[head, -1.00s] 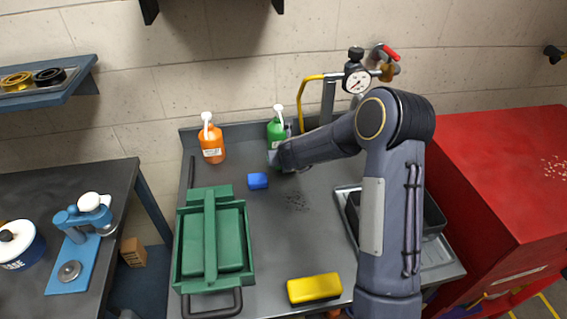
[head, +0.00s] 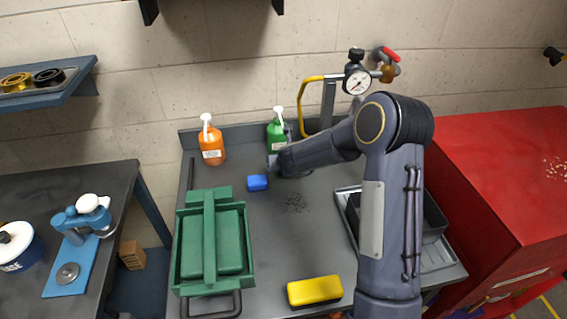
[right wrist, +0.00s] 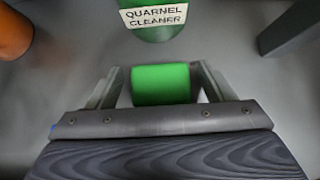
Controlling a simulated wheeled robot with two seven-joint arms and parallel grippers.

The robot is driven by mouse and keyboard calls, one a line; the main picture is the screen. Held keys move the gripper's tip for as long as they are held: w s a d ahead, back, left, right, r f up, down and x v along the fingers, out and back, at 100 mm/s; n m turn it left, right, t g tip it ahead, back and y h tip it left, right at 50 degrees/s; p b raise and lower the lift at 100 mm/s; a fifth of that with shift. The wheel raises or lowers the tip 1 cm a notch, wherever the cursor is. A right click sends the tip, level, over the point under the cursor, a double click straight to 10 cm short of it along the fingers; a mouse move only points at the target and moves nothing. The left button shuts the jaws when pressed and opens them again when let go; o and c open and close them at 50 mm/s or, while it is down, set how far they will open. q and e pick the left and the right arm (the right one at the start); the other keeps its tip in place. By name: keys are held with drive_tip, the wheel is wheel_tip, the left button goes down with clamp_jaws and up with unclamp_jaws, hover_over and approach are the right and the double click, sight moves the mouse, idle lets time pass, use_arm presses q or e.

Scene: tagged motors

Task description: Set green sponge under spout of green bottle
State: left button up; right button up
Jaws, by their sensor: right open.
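The green bottle (head: 277,133) stands at the back of the grey worktop, its white spout on top. The right wrist view shows the bottle's lower part with its label (right wrist: 155,18). The green sponge (right wrist: 161,84) lies on the worktop just in front of the bottle, between the two fingers of my right gripper (right wrist: 160,78). The fingers are open, one on each side of the sponge. In the head view my right gripper (head: 273,166) hides the sponge. My left gripper is not in view.
An orange bottle (head: 211,143) stands left of the green one. A blue sponge (head: 257,182) lies close to my gripper. A gauge and tap (head: 357,78) stand at the back right.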

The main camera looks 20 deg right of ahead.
drive_tip(key=shift+s+a+r, duration=0.1)
drive_tip(key=shift+s+r, duration=0.2)
drive_tip(key=shift+r, duration=0.1)
drive_tip(key=s+a+r+n+t+y, duration=0.1)
drive_tip(key=s+a+r+n+y, duration=0.25)
drive_tip(key=s+r+n, duration=0.6)
drive_tip(key=s+a+r+n+t+y, duration=0.25)
drive_tip(key=s+a+r+n, duration=0.25)
drive_tip(key=s+r+n, duration=0.45)
drive_tip(key=s+f+n+g, duration=0.2)
drive_tip(key=s+n+g, duration=0.1)
drive_tip(key=s+n, duration=0.6)
drive_tip(key=s+a+f+n+g, duration=0.1)
drive_tip(key=s+f+n+g, duration=0.1)
drive_tip(key=s+n, duration=0.7)
drive_tip(key=shift+s+g+p, duration=0.3)
drive_tip(key=shift+s+g, duration=0.45)
drive_tip(key=shift+s, duration=0.3)
drive_tip(key=shift+a+f, duration=0.1)
